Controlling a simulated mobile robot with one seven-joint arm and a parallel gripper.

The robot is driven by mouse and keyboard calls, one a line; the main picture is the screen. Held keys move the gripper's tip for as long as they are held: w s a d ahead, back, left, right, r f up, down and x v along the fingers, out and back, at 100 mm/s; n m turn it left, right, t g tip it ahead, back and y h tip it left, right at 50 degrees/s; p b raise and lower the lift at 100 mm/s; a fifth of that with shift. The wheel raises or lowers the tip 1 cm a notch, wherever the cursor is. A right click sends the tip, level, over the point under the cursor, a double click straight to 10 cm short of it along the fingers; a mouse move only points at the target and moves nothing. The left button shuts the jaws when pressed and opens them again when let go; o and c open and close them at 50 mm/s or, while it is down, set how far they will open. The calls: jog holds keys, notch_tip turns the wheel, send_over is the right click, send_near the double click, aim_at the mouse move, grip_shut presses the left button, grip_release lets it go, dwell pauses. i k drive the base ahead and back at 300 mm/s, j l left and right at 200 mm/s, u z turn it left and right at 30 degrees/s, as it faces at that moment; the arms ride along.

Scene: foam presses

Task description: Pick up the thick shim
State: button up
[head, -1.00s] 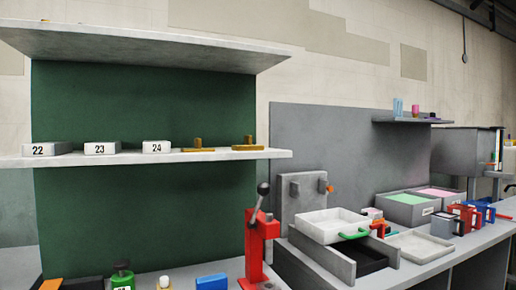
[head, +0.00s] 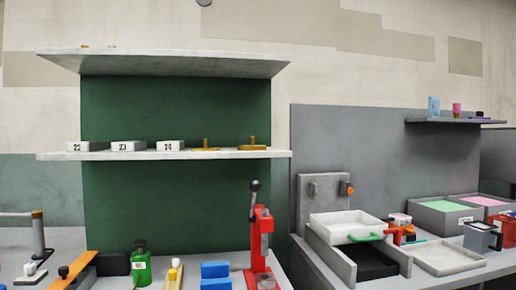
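No thing in the head view can be told for certain as the thick shim. Two brass pieces with upright knobs, a left one (head: 205,147) and a right one (head: 252,145), sit on the middle shelf to the right of the numbered blocks. My gripper is not in view.
White blocks marked 22, 23 and 24 (head: 170,146) stand on the middle shelf (head: 60,156). Below are a red lever press (head: 259,245), a green bottle (head: 141,266) and blue blocks (head: 215,270). A white tray with a green handle (head: 345,224) stands right.

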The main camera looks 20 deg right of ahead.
aim_at(252, 147)
jog(key=k+l+u, duration=0.1)
jog(key=l, duration=0.4)
jog(key=l+u, duration=0.15)
jog(key=l, duration=0.35)
jog(key=l+u, duration=0.25)
jog(key=l, duration=0.75)
jog(key=i+l+u, duration=0.15)
jog(key=l, duration=0.35)
jog(key=l+u, duration=0.15)
jog(key=l, duration=0.3)
jog(key=i, duration=0.05)
